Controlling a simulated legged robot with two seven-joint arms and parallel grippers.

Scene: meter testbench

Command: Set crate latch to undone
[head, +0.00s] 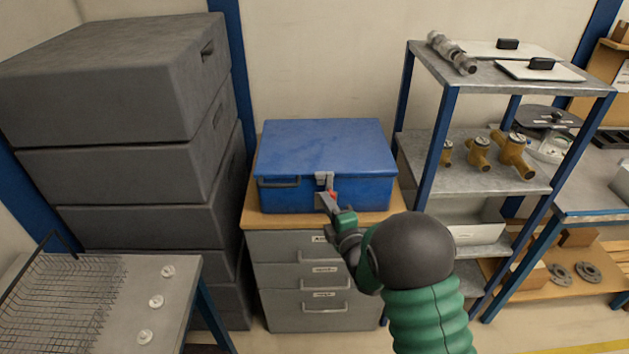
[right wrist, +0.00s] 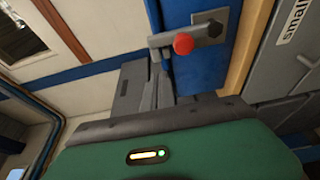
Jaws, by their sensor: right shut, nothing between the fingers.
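The blue crate (head: 325,148) stands with its lid down. Its latch (head: 323,181) is at the middle of the front face. In the right wrist view the latch (right wrist: 208,27) shows as a grey plate with a bar and a red round knob (right wrist: 184,44). My right gripper (head: 327,199) is in front of the latch, shut and empty. In the right wrist view its fingertips (right wrist: 158,64) are close beside the bar and knob; I cannot tell whether they touch. My left gripper is not in view.
The crate sits on a wooden-topped grey drawer cabinet (head: 300,275). Tall grey stacked cases (head: 110,90) stand at left, and a metal shelf rack (head: 480,75) with brass meters stands at right. A bench with a wire basket (head: 65,290) is at the lower left.

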